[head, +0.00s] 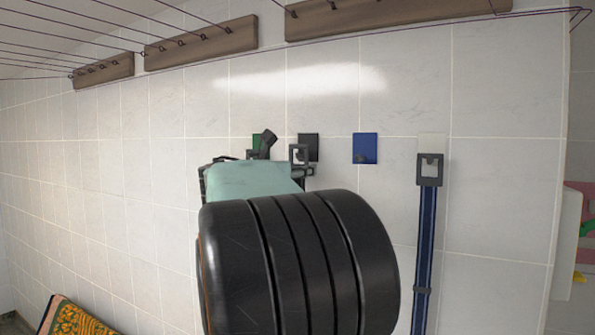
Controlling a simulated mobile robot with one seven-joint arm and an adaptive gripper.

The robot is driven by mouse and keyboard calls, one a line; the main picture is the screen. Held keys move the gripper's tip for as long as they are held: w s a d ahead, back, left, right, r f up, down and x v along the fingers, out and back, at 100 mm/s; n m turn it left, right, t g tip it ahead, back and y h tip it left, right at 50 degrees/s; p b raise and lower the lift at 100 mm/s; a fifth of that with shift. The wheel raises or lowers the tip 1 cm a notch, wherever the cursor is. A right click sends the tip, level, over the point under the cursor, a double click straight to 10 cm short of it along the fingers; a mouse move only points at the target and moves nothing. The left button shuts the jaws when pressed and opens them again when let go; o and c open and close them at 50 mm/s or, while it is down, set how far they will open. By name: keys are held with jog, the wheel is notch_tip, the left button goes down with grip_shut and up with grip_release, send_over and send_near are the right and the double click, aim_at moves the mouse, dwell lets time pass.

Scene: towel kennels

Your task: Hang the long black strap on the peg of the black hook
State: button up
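The black hook (308,146) is a dark square plate on the tiled wall, between the green and blue plates. A dark grey square frame (299,153), like the buckle end of a strap, shows in front of its lower left part. I cannot tell whether this frame is around the peg or only in front of it. The long black strap's band is not visible; my arm covers the wall below. My gripper (258,161) is at the wall just below the green and black hooks, seen from behind. Its fingers are mostly hidden, so its opening and grip cannot be made out.
A green hook (257,142) is just left, partly covered by a dark part. A blue hook (365,147) is bare. A dark blue strap (424,245) hangs from the white hook (432,147). Wooden peg rails (202,44) run above. A patterned cloth (76,318) lies lower left.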

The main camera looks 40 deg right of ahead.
jog(key=shift+d, duration=0.15)
jog(key=shift+p+x, duration=0.3)
jog(key=shift+x, duration=0.55)
jog(key=shift+f, duration=0.15)
jog(key=shift+f+b, duration=0.55)
jog(key=shift+b, duration=0.05)
jog(key=o, duration=1.1)
jog(key=shift+o, duration=0.9)
